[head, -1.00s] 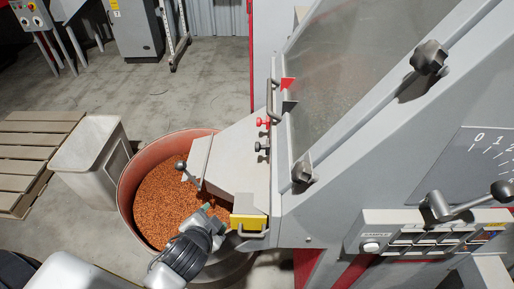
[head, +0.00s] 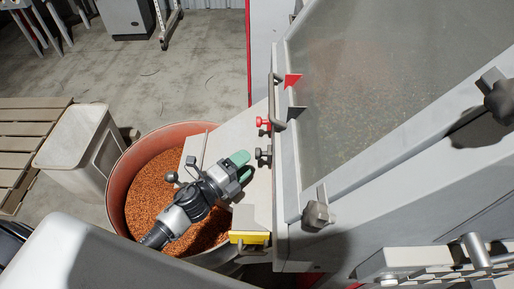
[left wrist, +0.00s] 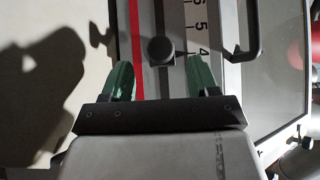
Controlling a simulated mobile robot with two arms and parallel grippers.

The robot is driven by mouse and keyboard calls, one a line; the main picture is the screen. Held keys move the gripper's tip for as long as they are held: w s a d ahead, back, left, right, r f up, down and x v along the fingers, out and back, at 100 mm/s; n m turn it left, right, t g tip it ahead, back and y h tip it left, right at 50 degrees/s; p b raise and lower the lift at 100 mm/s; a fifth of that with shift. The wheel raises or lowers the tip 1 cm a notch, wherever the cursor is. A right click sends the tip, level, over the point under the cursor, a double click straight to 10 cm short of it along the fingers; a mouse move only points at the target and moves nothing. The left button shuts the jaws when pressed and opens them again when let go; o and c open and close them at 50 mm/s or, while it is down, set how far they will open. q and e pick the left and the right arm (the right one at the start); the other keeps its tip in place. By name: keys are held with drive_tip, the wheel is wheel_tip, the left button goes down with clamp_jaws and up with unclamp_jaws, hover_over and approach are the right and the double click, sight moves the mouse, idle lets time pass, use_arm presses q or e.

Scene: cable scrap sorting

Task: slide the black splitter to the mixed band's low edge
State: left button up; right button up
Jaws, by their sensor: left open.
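The black splitter shows as a black knob (head: 263,155) at the edge of the sloping deck and a dark pointer flag (head: 295,112) by the window. In the left wrist view a round black knob (left wrist: 161,50) lies ahead, between the fingers, beside a number scale (left wrist: 200,30). My left gripper (head: 241,166) is open and empty, with green fingertips just left of the black knob and apart from it; it also shows in the left wrist view (left wrist: 158,70). The material behind the window (head: 370,85) is hazy; I cannot make out the mixed band's edges. My right gripper is not in view.
The red splitter's knob (head: 263,122) and red flag (head: 292,80) sit just above the black ones. A grey bar handle (head: 272,95) stands close by. A reddish tub (head: 118,190) of orange-brown grains is below my arm. A yellow-edged spout (head: 249,237) is nearer.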

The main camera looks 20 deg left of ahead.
sight(257, 155)
use_arm(q)
drive_tip(key=x, duration=0.4)
drive_tip(key=shift+w+d+r+p, duration=0.1)
drive_tip(key=shift+p, duration=0.2)
drive_tip(key=shift+w+d, duration=0.2)
drive_tip(key=shift+w, duration=0.15)
drive_tip(key=shift+w+d, duration=0.15)
drive_tip(key=shift+w, duration=0.1)
clamp_jaws()
drive_tip(key=shift+s, duration=0.2)
drive_tip(key=s, duration=0.2)
drive_tip(key=s+d, duration=0.1)
drive_tip(key=s, duration=0.1)
drive_tip(key=shift+s+d, duration=0.1)
drive_tip(key=shift+w, duration=0.2)
drive_tip(key=shift+c, duration=0.7)
unclamp_jaws()
drive_tip(key=shift+w, duration=0.2)
drive_tip(key=shift+o, duration=0.7)
drive_tip(key=shift+s, duration=0.15)
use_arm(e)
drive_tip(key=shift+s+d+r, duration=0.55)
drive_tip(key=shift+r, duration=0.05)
